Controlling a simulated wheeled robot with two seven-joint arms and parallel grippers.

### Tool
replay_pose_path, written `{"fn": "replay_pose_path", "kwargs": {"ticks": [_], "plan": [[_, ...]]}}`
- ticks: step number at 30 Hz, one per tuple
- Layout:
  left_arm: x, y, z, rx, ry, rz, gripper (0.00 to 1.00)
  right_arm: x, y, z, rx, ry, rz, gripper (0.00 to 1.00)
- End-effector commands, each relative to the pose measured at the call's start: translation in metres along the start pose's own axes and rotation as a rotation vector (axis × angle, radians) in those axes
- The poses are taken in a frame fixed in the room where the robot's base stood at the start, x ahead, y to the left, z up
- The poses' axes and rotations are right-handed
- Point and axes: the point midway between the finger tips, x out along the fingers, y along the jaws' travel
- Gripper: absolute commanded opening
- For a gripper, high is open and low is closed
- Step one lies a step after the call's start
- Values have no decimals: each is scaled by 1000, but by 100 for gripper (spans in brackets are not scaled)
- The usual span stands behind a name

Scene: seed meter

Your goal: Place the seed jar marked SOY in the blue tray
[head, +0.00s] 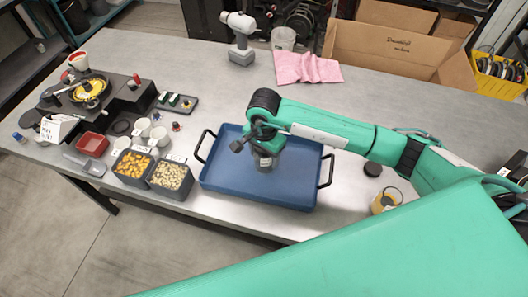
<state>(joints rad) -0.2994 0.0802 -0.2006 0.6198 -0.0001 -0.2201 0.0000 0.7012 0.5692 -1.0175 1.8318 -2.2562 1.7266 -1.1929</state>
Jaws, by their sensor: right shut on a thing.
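The blue tray (225,175) with black side handles lies on the grey table near its front edge. My right gripper (264,149) is over the middle of the tray, pointing down. It is shut on a small seed jar (265,162), which looks upright. The gripper hides the jar's upper part, and I cannot read its label. I cannot tell whether the jar touches the tray floor. Another jar (385,202) with yellowish contents stands on the table to the right of the tray, partly behind my arm. My left gripper is not in view.
Two dark bins of orange (132,164) and pale seeds (171,176), white cups (143,127) and a red box (92,144) stand left of the tray. A black seed meter (125,95) is further left.

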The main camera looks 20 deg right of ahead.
Motion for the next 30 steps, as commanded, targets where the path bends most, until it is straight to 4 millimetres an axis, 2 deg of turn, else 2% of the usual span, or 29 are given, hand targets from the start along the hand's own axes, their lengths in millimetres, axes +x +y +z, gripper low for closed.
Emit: {"fn": "replay_pose_path", "kwargs": {"ticks": [6,7,10,23,26,30], "plan": [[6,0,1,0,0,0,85,4,0,0,0,0,0,24],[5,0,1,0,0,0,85,4,0,0,0,-1,1,61],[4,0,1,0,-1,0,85,3,0,0,0,-1,1,81],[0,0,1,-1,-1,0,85,-3,0,0,0,0,-1,81],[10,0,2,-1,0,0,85,-16,-2,-1,-2,2,-5,81],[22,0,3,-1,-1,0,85,-43,-1,-1,-2,3,-6,81]]}}
